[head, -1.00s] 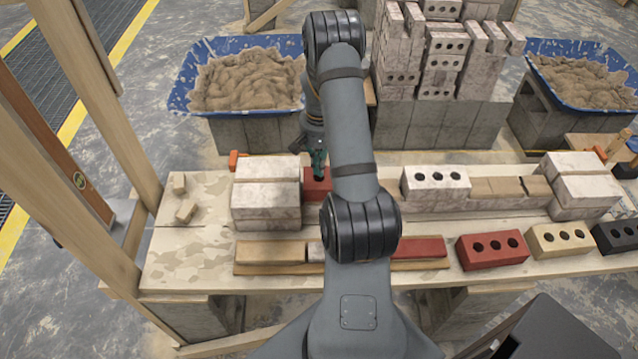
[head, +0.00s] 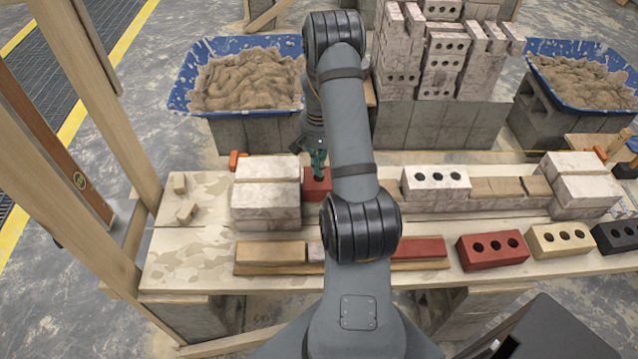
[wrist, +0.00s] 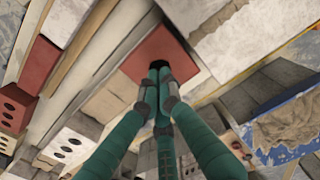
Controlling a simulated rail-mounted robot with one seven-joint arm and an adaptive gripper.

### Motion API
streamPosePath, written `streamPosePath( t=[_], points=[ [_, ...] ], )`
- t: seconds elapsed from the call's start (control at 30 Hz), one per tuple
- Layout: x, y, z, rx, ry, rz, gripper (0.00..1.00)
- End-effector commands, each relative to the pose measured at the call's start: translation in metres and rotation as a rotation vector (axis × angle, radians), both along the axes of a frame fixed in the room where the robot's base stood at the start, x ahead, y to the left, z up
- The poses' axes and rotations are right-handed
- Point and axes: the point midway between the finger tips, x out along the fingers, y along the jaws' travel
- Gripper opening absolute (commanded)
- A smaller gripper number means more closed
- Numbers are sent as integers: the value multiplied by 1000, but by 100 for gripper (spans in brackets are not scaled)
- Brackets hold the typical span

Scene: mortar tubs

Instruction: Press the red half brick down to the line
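The red half brick (head: 315,187) sits at the left end of the wall course, beside the stacked pale end bricks (head: 266,205). My arm hides its right side in the head view. In the wrist view the red half brick (wrist: 165,47) shows its flat top face.
A white three-hole brick (head: 436,183) lies further right on the course. Loose red (head: 491,249), tan (head: 560,238) and black bricks lie along the front right. Mortar tubs (head: 245,75) stand behind. Wooden posts rise at the left.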

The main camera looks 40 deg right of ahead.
Motion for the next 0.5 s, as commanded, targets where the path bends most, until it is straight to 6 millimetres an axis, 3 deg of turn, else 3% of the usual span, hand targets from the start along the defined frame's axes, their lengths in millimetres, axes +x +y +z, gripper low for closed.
streamPosePath(
  t=[0.5],
  points=[
    [0,0,-12,0,0,0,0]
  ],
)
